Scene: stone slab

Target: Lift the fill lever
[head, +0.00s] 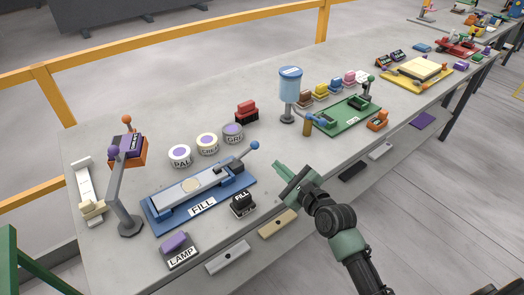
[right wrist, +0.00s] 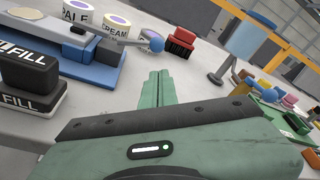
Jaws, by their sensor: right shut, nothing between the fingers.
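The fill fixture (head: 160,217) is a blue base labelled FILL with a long grey bed, on the left part of the stone slab. Its lever ends in a blue ball knob (head: 254,145) at the right end and lies low, sloping slightly up towards the knob. The knob also shows in the right wrist view (right wrist: 155,44), just beyond my fingertips. My right gripper (head: 281,170) is shut and empty, to the right of the knob and nearer the front edge, apart from it. It also shows in the right wrist view (right wrist: 159,76). My left gripper is out of view.
A black FILL block (head: 242,204) stands in front of the fixture, and a purple LAMP button (head: 174,242) is at front left. A blue cylinder on a stand (head: 290,90) is right of the lever.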

